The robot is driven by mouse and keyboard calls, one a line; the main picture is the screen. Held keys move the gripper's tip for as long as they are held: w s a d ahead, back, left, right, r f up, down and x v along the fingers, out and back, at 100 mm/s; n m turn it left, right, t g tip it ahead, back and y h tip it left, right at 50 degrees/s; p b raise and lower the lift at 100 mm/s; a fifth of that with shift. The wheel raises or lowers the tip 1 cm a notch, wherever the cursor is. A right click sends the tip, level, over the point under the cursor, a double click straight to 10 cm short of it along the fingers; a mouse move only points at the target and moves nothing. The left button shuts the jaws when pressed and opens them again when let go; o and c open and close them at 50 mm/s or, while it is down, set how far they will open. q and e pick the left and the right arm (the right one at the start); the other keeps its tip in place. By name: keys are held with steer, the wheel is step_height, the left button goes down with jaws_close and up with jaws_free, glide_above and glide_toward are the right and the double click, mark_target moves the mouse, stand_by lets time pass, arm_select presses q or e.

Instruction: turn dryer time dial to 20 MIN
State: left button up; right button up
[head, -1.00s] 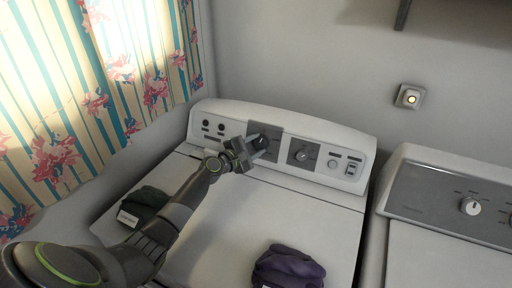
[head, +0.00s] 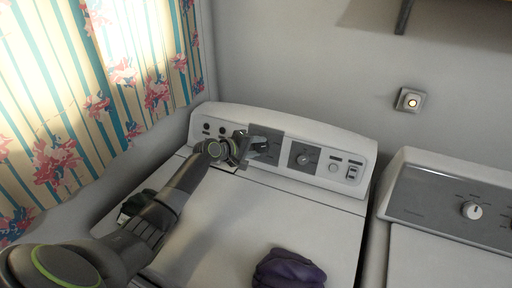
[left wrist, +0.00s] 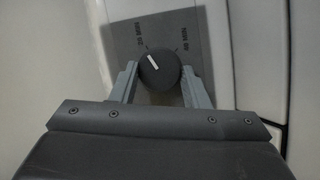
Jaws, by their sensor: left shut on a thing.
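The time dial (left wrist: 160,68) is a round dark knob with a white pointer line, on a grey plate (left wrist: 205,25). The plate carries a 20 MIN label (left wrist: 138,35) at left and another MIN label (left wrist: 183,38) at right, whose number is hard to read. The pointer aims up and left, on the 20 MIN side; I cannot tell if it lines up with the mark. My left gripper (left wrist: 160,85) is shut on the dial, one finger on each side.
A second dial (head: 304,159), small buttons and a switch (head: 353,171) lie right along the panel. A washer (head: 440,240) stands at right.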

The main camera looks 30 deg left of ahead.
arm_select(q)
steer(key=shift+m, duration=0.4)
steer(key=o, duration=1)
steer(key=shift+c, duration=0.2)
steer(key=b+v, duration=0.1)
steer(key=v, duration=1.6)
steer(key=shift+r+b, duration=0.25)
steer(key=shift+b, duration=0.1)
